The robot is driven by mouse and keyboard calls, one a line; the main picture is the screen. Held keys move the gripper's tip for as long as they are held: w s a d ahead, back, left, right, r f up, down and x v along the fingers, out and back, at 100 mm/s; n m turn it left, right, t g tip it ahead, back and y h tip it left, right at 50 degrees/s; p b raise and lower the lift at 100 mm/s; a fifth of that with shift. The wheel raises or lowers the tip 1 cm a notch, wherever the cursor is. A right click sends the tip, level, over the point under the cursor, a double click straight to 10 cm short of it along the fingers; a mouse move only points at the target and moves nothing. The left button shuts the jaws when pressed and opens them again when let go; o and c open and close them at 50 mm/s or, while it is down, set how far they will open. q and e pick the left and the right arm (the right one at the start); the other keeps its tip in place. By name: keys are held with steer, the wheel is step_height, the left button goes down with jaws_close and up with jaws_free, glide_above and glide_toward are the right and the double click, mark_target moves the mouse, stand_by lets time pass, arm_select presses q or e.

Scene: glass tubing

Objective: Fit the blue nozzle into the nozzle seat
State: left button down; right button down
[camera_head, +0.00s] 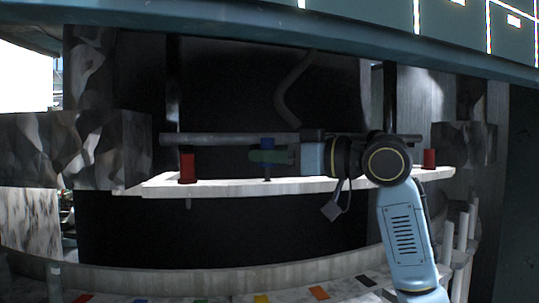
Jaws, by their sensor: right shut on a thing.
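The blue nozzle (267,143) is upright near the middle of the long white shelf (225,186). My right gripper (268,156) comes in from the right and is shut on the nozzle, with its greenish fingers across the nozzle's middle. The nozzle's narrow dark lower end shows below the fingers and reaches down to about the shelf's top edge in the picture. I cannot tell whether it touches the shelf or enters it. I cannot make out the nozzle seat. My left gripper is not in view.
A red cylinder (187,167) stands on the shelf's left part, another red cylinder (429,158) near its right end. A grey horizontal bar (230,139) runs behind the nozzle. Several coloured patches lie on the lower counter (285,293). Pale upright tubes (461,231) stand at the right.

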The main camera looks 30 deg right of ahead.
steer(key=shift+f+b, duration=0.8)
steer(key=shift+f, duration=0.3)
steer(key=c, duration=1.2)
jaws_free()
steer(key=shift+o, duration=0.2)
steer(key=shift+s, duration=0.1)
steer(key=b+v, duration=0.4)
steer(key=v, duration=0.9)
steer(key=shift+s, duration=0.15)
steer(key=shift+d, duration=0.1)
